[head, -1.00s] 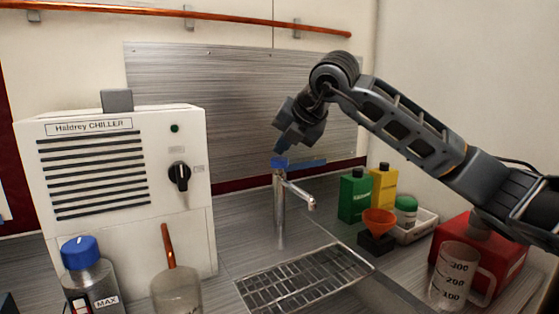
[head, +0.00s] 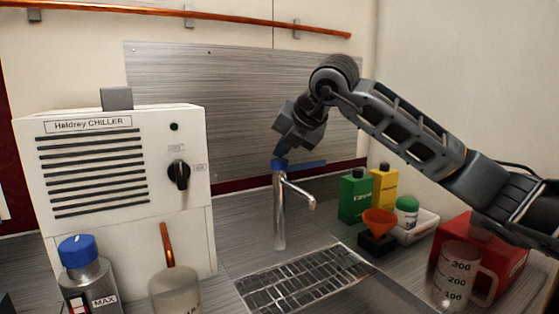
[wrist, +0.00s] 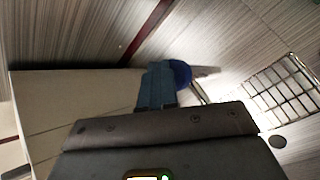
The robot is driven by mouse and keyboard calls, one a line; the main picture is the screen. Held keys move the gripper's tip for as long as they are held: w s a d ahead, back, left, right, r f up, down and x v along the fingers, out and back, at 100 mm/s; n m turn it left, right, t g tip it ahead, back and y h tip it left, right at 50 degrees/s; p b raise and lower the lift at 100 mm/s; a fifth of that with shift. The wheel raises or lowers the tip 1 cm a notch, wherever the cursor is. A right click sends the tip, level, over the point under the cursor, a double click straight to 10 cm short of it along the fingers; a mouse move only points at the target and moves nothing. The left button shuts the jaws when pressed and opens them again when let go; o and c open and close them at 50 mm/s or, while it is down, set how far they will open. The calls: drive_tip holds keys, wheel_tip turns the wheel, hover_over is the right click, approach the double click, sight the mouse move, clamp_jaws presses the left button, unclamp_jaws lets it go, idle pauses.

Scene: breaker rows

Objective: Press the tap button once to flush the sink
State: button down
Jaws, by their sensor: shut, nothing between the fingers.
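The chrome tap (head: 280,215) stands upright behind the sink grate. The blue top also shows in the wrist view (wrist: 181,74), partly hidden by my fingers. My gripper (head: 281,152) points down with its fingers shut and empty. Its tips are at or just above the blue top; I cannot tell whether they touch. In the wrist view the bluish fingers (wrist: 156,84) overlap the edge of the blue top.
The metal sink grate (head: 300,280) lies in front of the tap. The white chiller (head: 120,170) stands to the left. A green bottle (head: 355,198), a yellow bottle (head: 384,188) and an orange funnel (head: 380,220) stand to the right. The steel panel is behind.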

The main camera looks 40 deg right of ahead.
sight(283, 161)
drive_tip(key=shift+f+b, duration=0.4)
drive_tip(key=shift+f, duration=0.15)
drive_tip(key=shift+r, duration=0.1)
idle(0.5)
drive_tip(key=shift+r+p, duration=0.55)
drive_tip(key=shift+r, duration=0.7)
drive_tip(key=shift+r, duration=0.15)
drive_tip(key=shift+r+p, duration=0.95)
drive_tip(key=shift+r, duration=1.45)
